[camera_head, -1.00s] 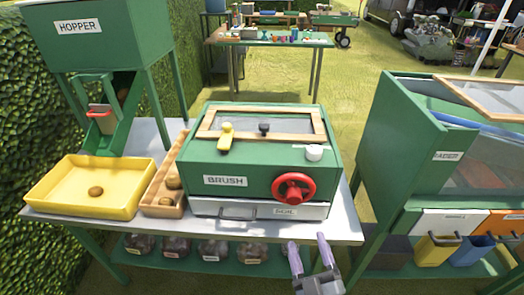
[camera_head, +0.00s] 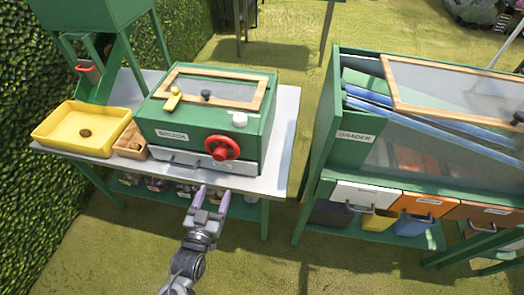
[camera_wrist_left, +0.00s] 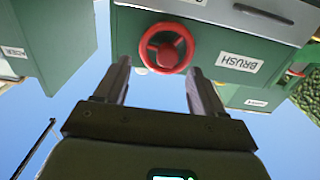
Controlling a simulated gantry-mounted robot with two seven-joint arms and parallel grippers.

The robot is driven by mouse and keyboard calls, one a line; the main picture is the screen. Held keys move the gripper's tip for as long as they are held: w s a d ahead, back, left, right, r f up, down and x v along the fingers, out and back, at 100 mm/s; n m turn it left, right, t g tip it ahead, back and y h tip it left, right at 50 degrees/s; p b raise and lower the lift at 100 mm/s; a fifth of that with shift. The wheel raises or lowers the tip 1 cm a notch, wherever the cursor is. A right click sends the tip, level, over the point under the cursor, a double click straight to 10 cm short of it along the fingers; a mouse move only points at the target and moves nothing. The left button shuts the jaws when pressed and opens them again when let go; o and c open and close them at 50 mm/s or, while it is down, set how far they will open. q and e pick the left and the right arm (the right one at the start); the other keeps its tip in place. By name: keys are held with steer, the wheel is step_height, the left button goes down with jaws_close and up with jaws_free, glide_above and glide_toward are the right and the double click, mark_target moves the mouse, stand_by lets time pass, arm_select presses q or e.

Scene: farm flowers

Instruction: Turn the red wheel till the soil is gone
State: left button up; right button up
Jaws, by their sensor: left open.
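The red wheel (camera_head: 222,147) is on the front of the green BRUSH box (camera_head: 197,119), at its right side, above the grey drawer (camera_head: 190,160). The box has a clear, wood-framed lid. My left gripper (camera_head: 212,193) is open and empty, below and in front of the wheel, apart from it. In the left wrist view the wheel (camera_wrist_left: 166,48) shows just beyond and between the two open fingers (camera_wrist_left: 158,78). I cannot tell if there is soil inside the box. My right gripper is not in view.
A yellow tray (camera_head: 55,124) with a brown potato-like item and a wooden tray (camera_head: 133,138) stand left of the box. The green GRADER (camera_head: 345,170) stands to the right, with several drawers and bins below. Grass lies between the two stands.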

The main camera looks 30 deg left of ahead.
mark_target(218, 158)
arm_select(q)
steer(key=w+a+r, duration=0.1)
steer(key=w, duration=0.2)
steer(key=w+a, duration=0.2)
steer(key=w, duration=0.1)
steer(key=w+a+r, duration=0.1)
steer(key=w, duration=0.2)
steer(key=shift+w+a+r+b, duration=0.3)
steer(key=shift+w+a, duration=0.25)
steer(key=shift+w, duration=0.1)
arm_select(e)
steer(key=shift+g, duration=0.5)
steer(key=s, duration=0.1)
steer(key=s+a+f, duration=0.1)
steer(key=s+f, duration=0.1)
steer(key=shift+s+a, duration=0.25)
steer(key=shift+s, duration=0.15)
